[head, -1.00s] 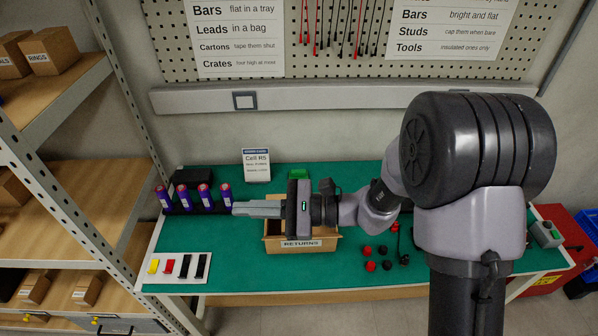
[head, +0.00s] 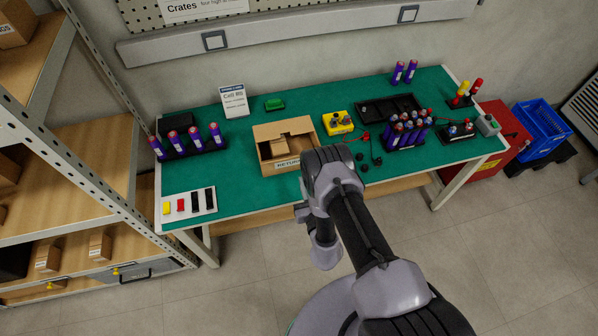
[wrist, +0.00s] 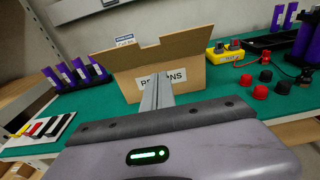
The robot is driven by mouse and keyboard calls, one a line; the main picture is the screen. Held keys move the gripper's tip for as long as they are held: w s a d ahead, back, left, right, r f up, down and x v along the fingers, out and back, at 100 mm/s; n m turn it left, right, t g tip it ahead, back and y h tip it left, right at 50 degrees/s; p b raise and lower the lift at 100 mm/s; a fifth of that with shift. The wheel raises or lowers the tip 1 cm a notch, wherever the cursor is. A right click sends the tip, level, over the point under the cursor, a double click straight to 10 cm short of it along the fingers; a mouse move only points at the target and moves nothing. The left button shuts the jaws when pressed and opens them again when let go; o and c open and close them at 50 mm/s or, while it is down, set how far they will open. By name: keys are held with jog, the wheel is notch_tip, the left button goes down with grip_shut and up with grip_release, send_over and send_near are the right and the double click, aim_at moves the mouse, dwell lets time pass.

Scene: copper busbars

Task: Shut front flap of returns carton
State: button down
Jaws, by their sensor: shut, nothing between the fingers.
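The returns carton (head: 284,129) is an open brown box on the green bench in the head view, its RETURNS label partly covered by my arm. In the wrist view the labelled front of the carton (wrist: 190,86) faces me. A broad brown panel with a notched top edge (wrist: 125,62) rises above the label; I cannot tell whether it is the front flap. My gripper (wrist: 158,82) is shut and empty, its fingers pointing at the label and overlapping it. Whether they touch it is unclear. The fingers are hidden behind my arm in the head view.
Purple cells in a rack (head: 188,145) and a card with colored pieces (head: 190,203) lie left of the carton. A yellow device (head: 338,123), red and black caps and a black tray (head: 390,108) lie right. Floor in front of the bench is clear.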

jog(key=w+a+r, duration=0.1)
jog(key=w+r, duration=0.1)
jog(key=w, duration=0.3)
jog(key=shift+w+a+r, duration=0.2)
jog(key=shift+w+a, duration=0.15)
jog(key=shift+w, duration=0.05)
